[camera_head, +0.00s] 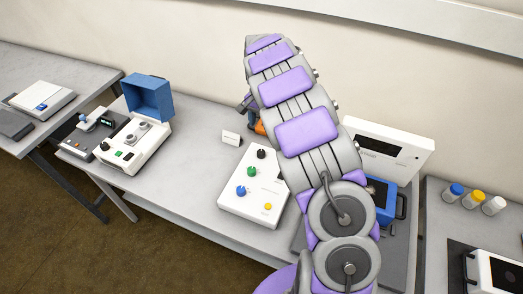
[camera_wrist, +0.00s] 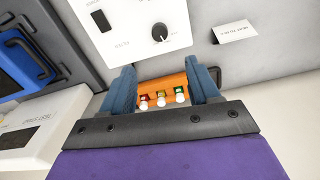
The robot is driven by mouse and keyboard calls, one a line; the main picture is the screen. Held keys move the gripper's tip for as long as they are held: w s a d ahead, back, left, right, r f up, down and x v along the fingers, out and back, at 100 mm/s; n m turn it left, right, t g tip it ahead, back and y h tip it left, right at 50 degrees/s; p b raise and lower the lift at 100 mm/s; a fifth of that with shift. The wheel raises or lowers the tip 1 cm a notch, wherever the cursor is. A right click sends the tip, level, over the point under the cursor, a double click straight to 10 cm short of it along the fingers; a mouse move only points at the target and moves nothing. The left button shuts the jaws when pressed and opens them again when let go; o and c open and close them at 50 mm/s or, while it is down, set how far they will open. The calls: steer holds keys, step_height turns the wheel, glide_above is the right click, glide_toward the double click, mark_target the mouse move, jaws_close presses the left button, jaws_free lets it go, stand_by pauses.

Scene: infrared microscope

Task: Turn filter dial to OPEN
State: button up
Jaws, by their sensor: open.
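The wrist view shows a black dial (camera_wrist: 160,33) with a white pointer line on a white panel (camera_wrist: 125,22), beyond my fingertips. My gripper (camera_wrist: 160,68) is open, with blue-grey fingers apart and nothing held. In the head view my arm mostly hides it, and only a bit shows left of the arm.
An orange rack (camera_wrist: 175,88) with small coloured-top vials lies below my fingers. A folded label card (camera_head: 231,138) stands behind the box. A white display unit (camera_head: 385,150) and a blue-framed device (camera_head: 383,195) stand right.

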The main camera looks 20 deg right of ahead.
mark_target(261, 152)
step_height(261, 152, down, 14)
steer(key=b, duration=0.2)
steer(key=shift+s+b, duration=0.1)
steer(key=shift+b, duration=0.25)
steer(key=shift+a+f, duration=0.1)
steer(key=shift+f, duration=0.3)
steer(key=shift+c, duration=0.4)
steer(key=c, duration=1)
steer(key=shift+o, duration=0.2)
